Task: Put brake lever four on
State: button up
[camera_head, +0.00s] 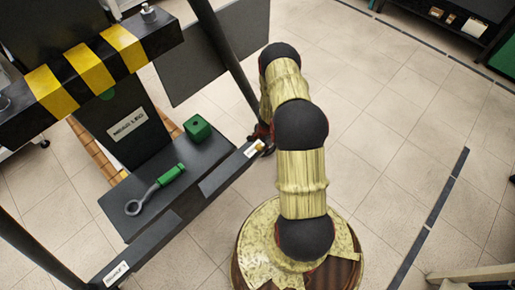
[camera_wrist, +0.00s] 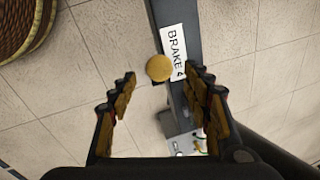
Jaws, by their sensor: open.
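A dark bar carries a white label reading BRAKE 4 (camera_wrist: 175,53) in the wrist view. A round tan knob (camera_wrist: 159,68), which looks like the end of brake lever four, sits beside the label. My gripper (camera_wrist: 165,76) is open, with one finger left and one right of the knob in the picture. The fingers do not appear to touch it; the depth gap is hard to judge. In the head view the small tan knob (camera_head: 261,147) shows at the right end of the bar, just below my gripper (camera_head: 262,136), which is small and partly hidden by my arm.
A dark platform (camera_head: 170,212) holds a green box (camera_head: 198,128) and a green-handled ring tool (camera_head: 157,188). Another white label (camera_head: 117,273) is on the bar's near end. A black-and-yellow striped beam (camera_head: 85,62) and dark posts stand around. Tiled floor at right is open.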

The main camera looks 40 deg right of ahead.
aim_at(259, 146)
jog(key=f+b, duration=0.1)
jog(key=f, duration=0.1)
jog(key=w+f, duration=0.1)
jog(key=f, duration=0.2)
jog(key=shift+d+f+b, duration=0.1)
jog(key=shift+f+b, duration=0.2)
jog(key=shift+b, duration=0.05)
jog(key=shift+c, duration=1.4)
grip_shut()
